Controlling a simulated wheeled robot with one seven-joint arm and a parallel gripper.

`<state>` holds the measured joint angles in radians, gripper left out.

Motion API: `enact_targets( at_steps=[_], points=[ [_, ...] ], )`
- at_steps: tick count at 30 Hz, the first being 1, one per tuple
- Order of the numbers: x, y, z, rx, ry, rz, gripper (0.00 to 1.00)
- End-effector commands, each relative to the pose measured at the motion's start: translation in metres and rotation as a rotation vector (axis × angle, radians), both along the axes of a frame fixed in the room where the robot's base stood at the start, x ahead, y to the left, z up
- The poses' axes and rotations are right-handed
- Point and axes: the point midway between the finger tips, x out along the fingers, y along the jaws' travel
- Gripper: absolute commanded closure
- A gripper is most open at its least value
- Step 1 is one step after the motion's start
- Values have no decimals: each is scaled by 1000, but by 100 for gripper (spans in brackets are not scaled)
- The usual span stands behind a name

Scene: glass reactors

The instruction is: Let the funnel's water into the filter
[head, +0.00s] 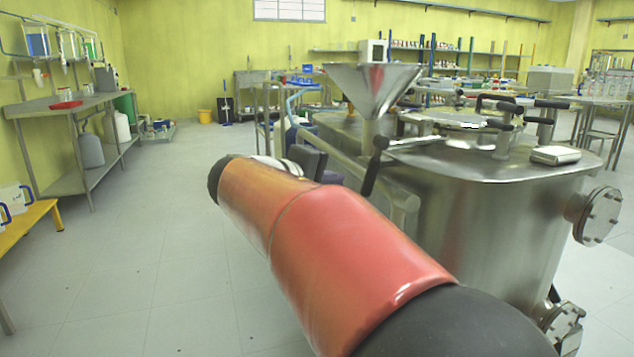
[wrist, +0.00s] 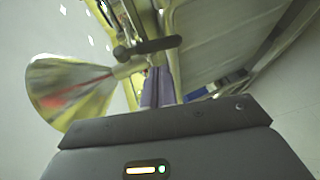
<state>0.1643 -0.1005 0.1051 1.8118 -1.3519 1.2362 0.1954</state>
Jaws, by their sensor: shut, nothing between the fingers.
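The steel funnel (head: 372,88) stands upright at the near left corner of the steel filter vessel (head: 480,205). Whether water is in the funnel cannot be seen. A valve with a black lever (head: 373,168) sits below the funnel, the lever slanting downward. In the wrist view the funnel (wrist: 68,92) lies at the left, and the black lever (wrist: 148,47) crosses its stem line. My gripper (wrist: 165,120) is shut and empty, apart from the lever. In the head view the gripper (head: 308,160) is mostly hidden behind my arm, left of the lever.
Black clamp handles and a round lid (head: 445,120) are on the vessel top, with a small metal box (head: 556,155) at right. A flanged port (head: 598,215) sticks out on the right. A steel bench (head: 75,105) stands far left. The floor (head: 130,240) at left is clear.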

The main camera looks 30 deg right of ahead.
Motion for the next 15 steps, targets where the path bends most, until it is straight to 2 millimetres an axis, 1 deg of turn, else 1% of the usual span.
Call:
enact_targets(
  at_steps=[1, 3, 7, 12, 15],
  points=[
    [3, -12, -4, 1, 2, -4, 100],
    [6, -27, -7, 1, 2, -5, 100],
    [12, -51, -13, 1, 2, -3, 100],
    [18, -72, -19, 2, 2, -1, 100],
    [20, -79, -21, 2, 2, -1, 100]
  ],
)
